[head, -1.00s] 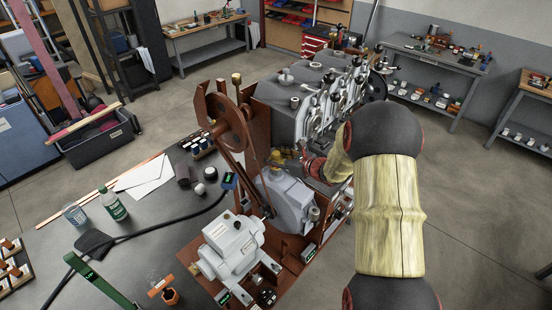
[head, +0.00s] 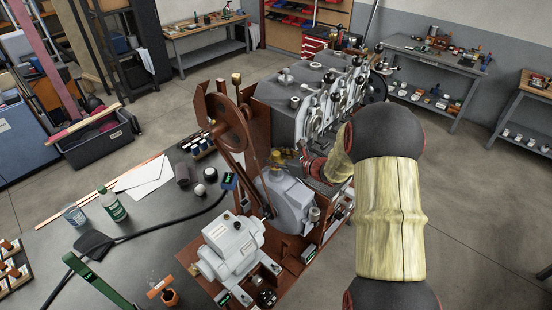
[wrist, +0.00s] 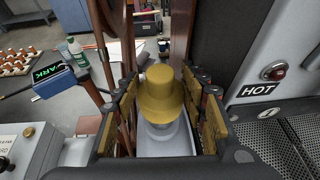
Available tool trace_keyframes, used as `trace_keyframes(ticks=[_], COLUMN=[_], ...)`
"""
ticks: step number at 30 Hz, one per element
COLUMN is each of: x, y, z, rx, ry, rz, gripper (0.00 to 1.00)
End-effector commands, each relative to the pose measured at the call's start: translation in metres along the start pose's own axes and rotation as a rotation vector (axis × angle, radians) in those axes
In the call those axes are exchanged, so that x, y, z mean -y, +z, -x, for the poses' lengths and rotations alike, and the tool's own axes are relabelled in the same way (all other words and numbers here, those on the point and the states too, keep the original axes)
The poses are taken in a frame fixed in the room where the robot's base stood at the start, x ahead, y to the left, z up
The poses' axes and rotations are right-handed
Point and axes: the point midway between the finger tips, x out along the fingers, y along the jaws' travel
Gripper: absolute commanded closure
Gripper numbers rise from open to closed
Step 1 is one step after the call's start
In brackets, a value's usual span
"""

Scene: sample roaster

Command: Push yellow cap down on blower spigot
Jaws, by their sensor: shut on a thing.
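The yellow cap (wrist: 160,92) is hat-shaped, with a round top and a wide brim. In the wrist view it is upright between the fingers of my gripper (wrist: 161,84), which is shut on it. The pale grey blower spigot (wrist: 160,130) shows just under the brim; whether the cap is fully seated cannot be told. In the head view the cap (head: 277,156) is small, above the grey blower housing (head: 287,198). My gripper (head: 302,157) reaches it from the right, its fingers partly hidden.
The roaster body (head: 285,105) with its valves and levers stands behind. A brown flywheel (head: 232,122) and belt are close left of the cap. A grey motor (head: 232,242) is in front. In the wrist view a HOT label and red lamp (wrist: 275,71) are at right.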

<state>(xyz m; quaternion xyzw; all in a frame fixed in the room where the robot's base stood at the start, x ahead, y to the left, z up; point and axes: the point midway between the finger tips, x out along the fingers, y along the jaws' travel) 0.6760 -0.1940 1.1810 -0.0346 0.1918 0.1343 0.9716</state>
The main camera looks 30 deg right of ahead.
Motion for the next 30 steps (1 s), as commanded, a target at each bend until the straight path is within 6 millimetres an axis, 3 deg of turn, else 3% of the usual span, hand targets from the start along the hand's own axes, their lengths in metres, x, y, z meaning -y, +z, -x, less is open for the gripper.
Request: trace_keyframes(ticks=[30], x=[0.0], y=[-0.021], z=[-0.009], rx=[0.0], ry=[0.0], rz=[0.0], gripper=[0.82])
